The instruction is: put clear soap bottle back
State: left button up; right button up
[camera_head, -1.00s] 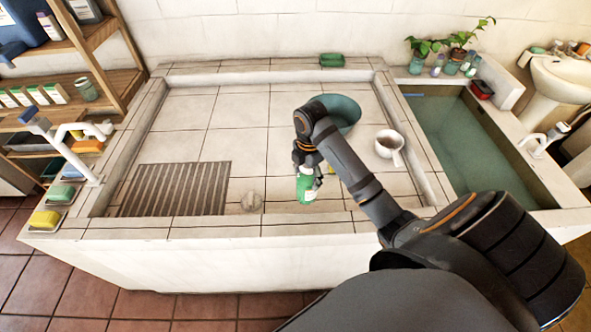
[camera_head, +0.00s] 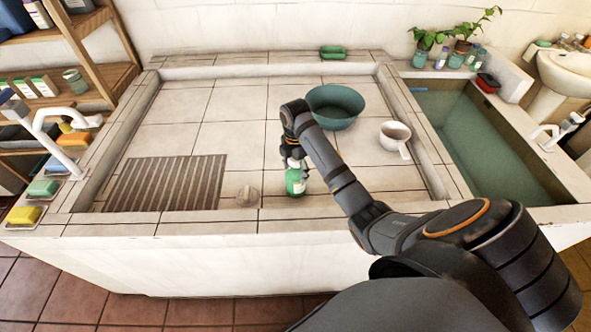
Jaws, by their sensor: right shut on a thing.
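A small soap bottle (camera_head: 295,181) with green on it is held upright at the front of the tiled washbasin (camera_head: 215,143). My right gripper (camera_head: 293,164) is shut on its upper part from above and hides its top. The bottle is low over the basin floor; I cannot tell whether it touches. My left gripper is not in view.
A teal bowl (camera_head: 334,107) and a white handled pot (camera_head: 395,137) stand right of my arm. Shelves (camera_head: 93,70) stand left; a water trough (camera_head: 470,135) is right.

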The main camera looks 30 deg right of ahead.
jog(key=o, duration=1.5)
jog(key=shift+r, duration=0.25)
notch_tip(320, 180, up, 12)
jog(key=p, duration=0.8)
jog(key=shift+s+f, duration=0.1)
jog(key=shift+f, duration=0.05)
